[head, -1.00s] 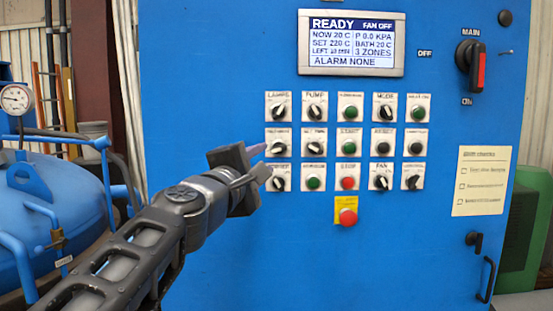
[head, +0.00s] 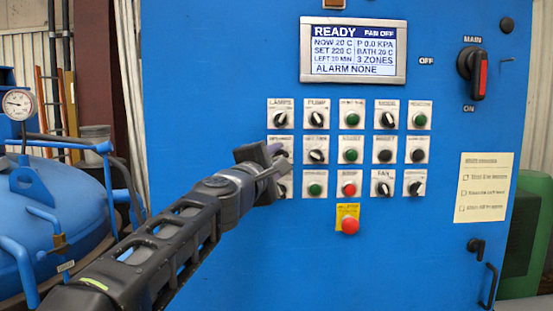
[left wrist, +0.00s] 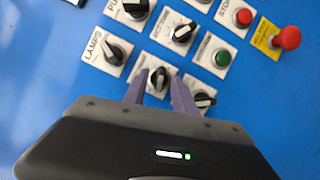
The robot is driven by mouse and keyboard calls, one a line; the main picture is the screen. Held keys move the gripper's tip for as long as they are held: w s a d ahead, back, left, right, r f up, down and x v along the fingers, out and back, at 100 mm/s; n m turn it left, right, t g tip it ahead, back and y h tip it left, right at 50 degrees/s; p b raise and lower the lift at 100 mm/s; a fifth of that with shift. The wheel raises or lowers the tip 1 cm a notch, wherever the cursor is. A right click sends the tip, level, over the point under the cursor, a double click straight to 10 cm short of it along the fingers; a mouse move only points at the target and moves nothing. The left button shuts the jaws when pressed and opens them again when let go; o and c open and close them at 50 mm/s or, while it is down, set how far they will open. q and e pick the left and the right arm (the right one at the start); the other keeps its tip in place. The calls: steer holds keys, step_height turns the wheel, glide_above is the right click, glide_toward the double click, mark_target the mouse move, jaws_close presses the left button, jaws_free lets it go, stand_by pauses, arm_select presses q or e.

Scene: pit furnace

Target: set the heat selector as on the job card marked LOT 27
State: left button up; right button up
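My left gripper (head: 280,160) is at the left column of the blue control panel, by the second and third rows. In the left wrist view its two fingers (left wrist: 160,88) stand apart, one each side of a black selector knob (left wrist: 160,77) below the LAMPS knob (left wrist: 113,52). Contact with it cannot be told, and its label is too small to read. Another selector (left wrist: 203,99) lies just beyond the right finger. The display (head: 353,50) reads READY, SET 220 C, 3 ZONES, ALARM NONE. I see no card legibly marked LOT 27. My right gripper is out of view.
Several knobs and buttons surround the fingers closely. A red stop button (head: 347,224) sits below them. The MAIN switch (head: 474,74) and a paper with checkboxes (head: 484,188) are at the right. A blue vessel (head: 60,215) with a gauge (head: 19,104) stands left.

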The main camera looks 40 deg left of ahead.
arm_select(q)
steer(key=shift+c, duration=0.2)
jaws_close()
stand_by(0.4)
